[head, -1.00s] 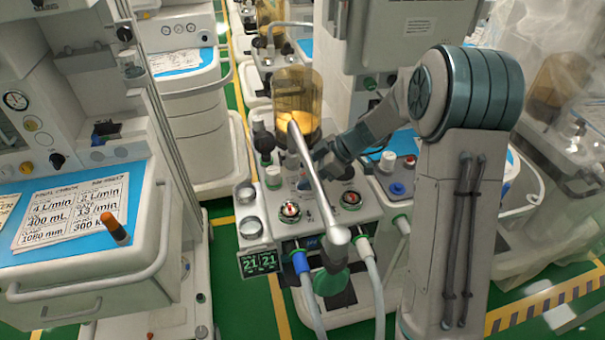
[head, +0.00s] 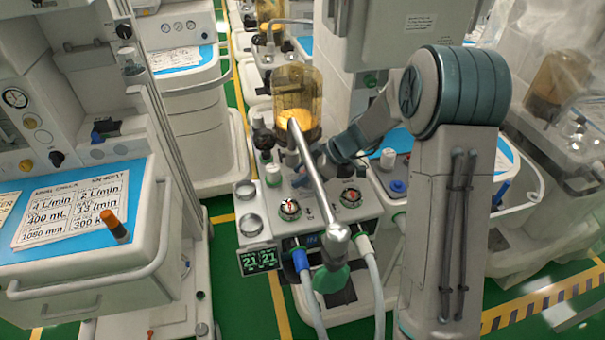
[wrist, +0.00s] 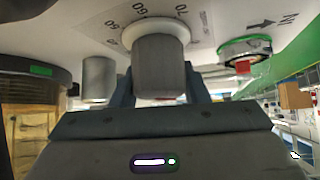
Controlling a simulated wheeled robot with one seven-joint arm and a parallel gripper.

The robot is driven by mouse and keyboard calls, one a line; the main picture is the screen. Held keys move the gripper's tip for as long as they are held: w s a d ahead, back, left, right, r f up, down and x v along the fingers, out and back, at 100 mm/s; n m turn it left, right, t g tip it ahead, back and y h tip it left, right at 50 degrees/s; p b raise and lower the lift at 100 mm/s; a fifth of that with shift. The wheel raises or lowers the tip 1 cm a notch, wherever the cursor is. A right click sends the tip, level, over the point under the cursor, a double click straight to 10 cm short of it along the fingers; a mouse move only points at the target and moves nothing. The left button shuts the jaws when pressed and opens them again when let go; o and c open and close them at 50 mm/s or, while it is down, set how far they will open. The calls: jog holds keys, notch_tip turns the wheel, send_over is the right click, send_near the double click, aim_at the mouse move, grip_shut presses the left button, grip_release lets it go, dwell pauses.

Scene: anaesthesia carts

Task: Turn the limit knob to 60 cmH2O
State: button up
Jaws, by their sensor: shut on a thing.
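A grey cylindrical knob with a white collar (wrist: 160,60) fills the upper middle of the wrist view. Printed numbers ring it on the panel; a 60 reads at its upper left, others are partly cut off. My gripper (wrist: 160,88) is shut on this knob, with one dark finger on each side. I cannot make out a pointer on the knob. In the head view my gripper (head: 308,168) is low over the machine's top panel, behind a silver tube (head: 314,185), and the knob is hidden there.
In the wrist view a green-ringed part with red (wrist: 244,60) is right of the knob and a grey cylinder (wrist: 98,78) is left. In the head view, two round dials (head: 290,209) (head: 351,197) and an amber canister (head: 297,100) stand close to my gripper.

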jog(key=shift+f+t+b, duration=0.2)
jog(key=shift+t+b, duration=0.1)
jog(key=shift+b, duration=0.55)
jog(key=m+b, duration=0.1)
jog(key=b, duration=0.1)
jog(key=shift+w+f+t+b, duration=0.1)
jog(key=shift+f+t+b, duration=0.05)
jog(key=shift+t+b, duration=0.25)
jog(key=m+t+h+b, duration=0.1)
jog(key=m+t+b, duration=0.1)
jog(key=b, duration=0.5)
jog(key=shift+w+d+m, duration=0.1)
jog(key=shift+w+m, duration=0.05)
jog(key=shift+m, duration=0.55)
jog(key=m+t+b, duration=0.1)
jog(key=m+b, duration=0.1)
jog(key=shift+w+h+b, duration=0.1)
jog(key=shift+h+b, duration=0.3)
jog(key=shift+w+d+r+m+t+h+b, duration=0.1)
jog(key=shift+r+m+t+h+b, duration=0.15)
jog(key=shift+m+t+b, duration=0.25)
jog(key=shift+d+r+m+t+h+b, duration=0.1)
jog(key=shift+m+t+h+b, duration=0.15)
jog(key=shift+m+t, duration=0.25)
jog(key=shift+m, duration=0.4)
jog(key=o, duration=1)
jog(key=shift+n, duration=0.3)
